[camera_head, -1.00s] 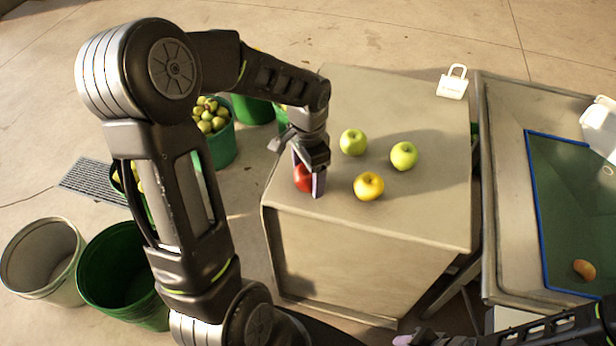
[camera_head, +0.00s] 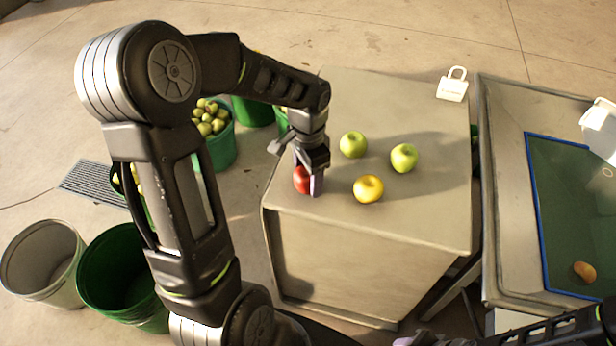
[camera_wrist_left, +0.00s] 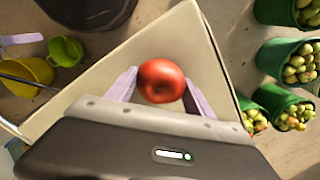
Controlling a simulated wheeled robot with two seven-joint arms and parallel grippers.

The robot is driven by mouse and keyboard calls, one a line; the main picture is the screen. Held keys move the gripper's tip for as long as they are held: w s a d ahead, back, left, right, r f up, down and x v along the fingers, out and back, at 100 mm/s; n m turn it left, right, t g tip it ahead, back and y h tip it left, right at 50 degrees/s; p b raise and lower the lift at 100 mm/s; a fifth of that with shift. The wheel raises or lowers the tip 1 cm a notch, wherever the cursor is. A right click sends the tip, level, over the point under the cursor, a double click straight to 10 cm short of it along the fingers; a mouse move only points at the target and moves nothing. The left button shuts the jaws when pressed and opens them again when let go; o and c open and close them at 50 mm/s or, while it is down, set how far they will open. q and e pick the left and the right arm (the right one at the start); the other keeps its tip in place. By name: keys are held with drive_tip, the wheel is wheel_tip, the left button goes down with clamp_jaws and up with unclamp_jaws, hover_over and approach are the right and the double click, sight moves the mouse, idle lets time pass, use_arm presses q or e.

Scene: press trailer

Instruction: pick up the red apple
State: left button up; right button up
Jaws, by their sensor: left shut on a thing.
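The red apple (camera_head: 301,180) is at the left edge of the grey table top (camera_head: 335,95), partly hidden by my left gripper (camera_head: 308,184). In the left wrist view the red apple (camera_wrist_left: 161,80) sits between the two pale purple fingers of the left gripper (camera_wrist_left: 158,88). The left gripper points down and is shut on the apple. I cannot tell whether the apple is clear of the table. Part of my right arm (camera_head: 560,330) shows at the bottom right; its jaws cannot be made out.
Two green apples (camera_head: 353,144) (camera_head: 403,158) and a yellow apple (camera_head: 368,189) lie to the right of the gripper. A white tag-like block (camera_head: 453,85) is at the back right corner. Green buckets (camera_head: 222,150) with apples stand on the floor at left. A blue-edged tray (camera_head: 560,200) is at right.

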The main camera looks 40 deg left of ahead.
use_arm(q)
wheel_tip(320, 180, up, 10)
idle(0.5)
idle(0.5)
